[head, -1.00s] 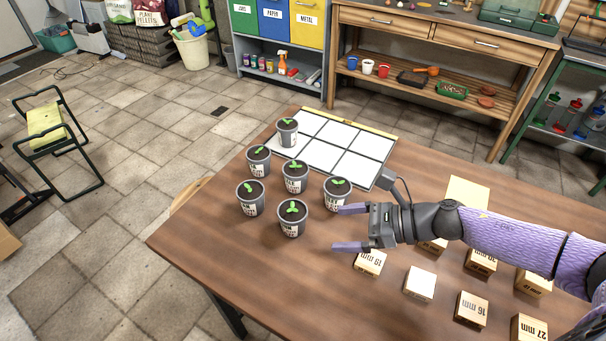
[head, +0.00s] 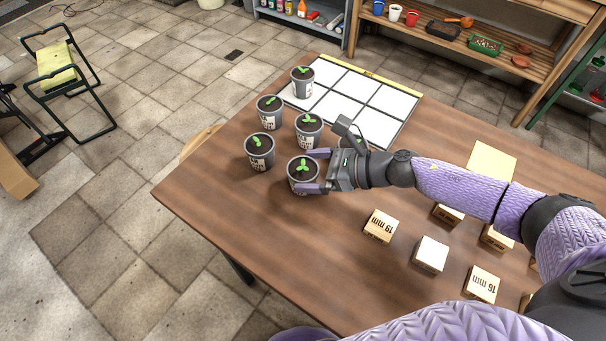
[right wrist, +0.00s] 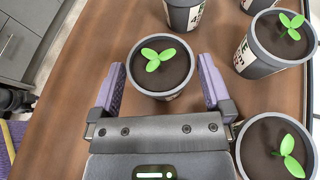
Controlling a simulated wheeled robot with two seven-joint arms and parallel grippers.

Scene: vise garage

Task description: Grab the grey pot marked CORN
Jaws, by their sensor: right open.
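Several grey pots with dark soil and green seedlings stand upright on the wooden table. Their labels are too small or turned to read, so I cannot tell which is marked CORN. My right gripper (head: 318,172) is open, its purple fingers either side of the nearest pot (head: 302,181). In the right wrist view this pot (right wrist: 160,72) sits between the fingertips, with a gap visible at each side. Other pots are a left one (head: 259,155), a middle one (head: 308,135), a farther one (head: 270,116) and one on the white grid (head: 302,86). My left gripper is out of view.
The white grid board (head: 372,123) lies behind the pots. Wooden blocks marked in mm, such as the 19 mm block (head: 381,226), sit at the right. Another pot (right wrist: 272,155) stands close beside the gripper's right side in the wrist view. The table's front left is clear.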

